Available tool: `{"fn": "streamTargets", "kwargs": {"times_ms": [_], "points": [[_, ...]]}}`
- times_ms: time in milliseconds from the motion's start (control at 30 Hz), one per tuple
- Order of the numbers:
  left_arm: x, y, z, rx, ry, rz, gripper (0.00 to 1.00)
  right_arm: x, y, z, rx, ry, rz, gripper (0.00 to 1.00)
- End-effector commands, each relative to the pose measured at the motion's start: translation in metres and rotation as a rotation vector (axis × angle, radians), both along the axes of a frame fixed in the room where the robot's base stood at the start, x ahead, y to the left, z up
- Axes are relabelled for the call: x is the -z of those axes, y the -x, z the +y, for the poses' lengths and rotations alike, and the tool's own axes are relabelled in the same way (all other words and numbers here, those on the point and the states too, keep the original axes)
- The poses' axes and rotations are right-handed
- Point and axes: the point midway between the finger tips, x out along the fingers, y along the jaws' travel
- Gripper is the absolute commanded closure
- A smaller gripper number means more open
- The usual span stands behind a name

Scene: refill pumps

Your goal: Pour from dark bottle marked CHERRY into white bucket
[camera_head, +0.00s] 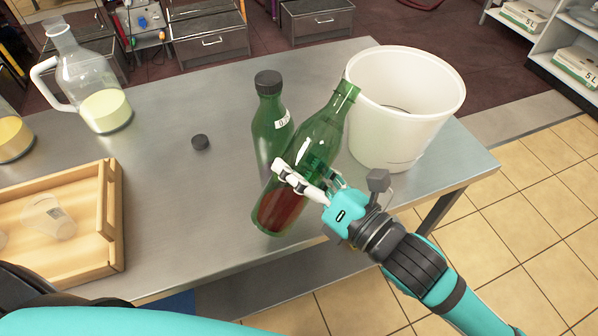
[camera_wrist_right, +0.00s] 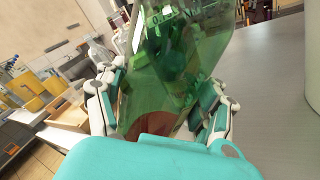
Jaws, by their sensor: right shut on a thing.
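A green bottle (camera_head: 318,137) with dark red liquid low inside is held in my right gripper (camera_head: 306,176), which is shut on its body. It has no cap and leans right, its mouth near the left rim of the white bucket (camera_head: 398,132). I cannot read a CHERRY mark on it. In the right wrist view the bottle (camera_wrist_right: 180,70) sits between the fingers (camera_wrist_right: 165,105). No stream shows from the mouth. The bucket stands upright at the table's right end; its bottom inside is mostly hidden. My left gripper is not in view.
A capped green bottle (camera_head: 268,128) stands close behind the held one. A glass jug (camera_head: 100,95) and wooden tray (camera_head: 117,215) are at left. The table's middle left is clear.

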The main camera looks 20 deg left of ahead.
Motion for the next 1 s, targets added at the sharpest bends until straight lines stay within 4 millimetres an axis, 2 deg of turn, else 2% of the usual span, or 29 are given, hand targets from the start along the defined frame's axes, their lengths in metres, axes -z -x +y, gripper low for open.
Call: {"fn": "streamTargets", "kwargs": {"times_ms": [133, 200, 700, 767, 1000], "points": [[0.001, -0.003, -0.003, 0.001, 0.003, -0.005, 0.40, -0.004, -0.006, -0.004, 0.002, -0.159, 0.242, 0.89], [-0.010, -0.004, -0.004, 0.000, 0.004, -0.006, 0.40, -0.017, -0.008, -0.005, 0.002, -0.188, 0.287, 0.89], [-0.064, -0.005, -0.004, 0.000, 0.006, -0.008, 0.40, -0.071, -0.025, -0.016, 0.001, -0.373, 0.590, 0.89], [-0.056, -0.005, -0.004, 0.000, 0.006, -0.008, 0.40, -0.062, -0.024, -0.015, 0.001, -0.366, 0.583, 0.89], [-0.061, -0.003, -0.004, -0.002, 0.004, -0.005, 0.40, -0.068, -0.025, -0.017, 0.001, -0.376, 0.600, 0.89]]}}
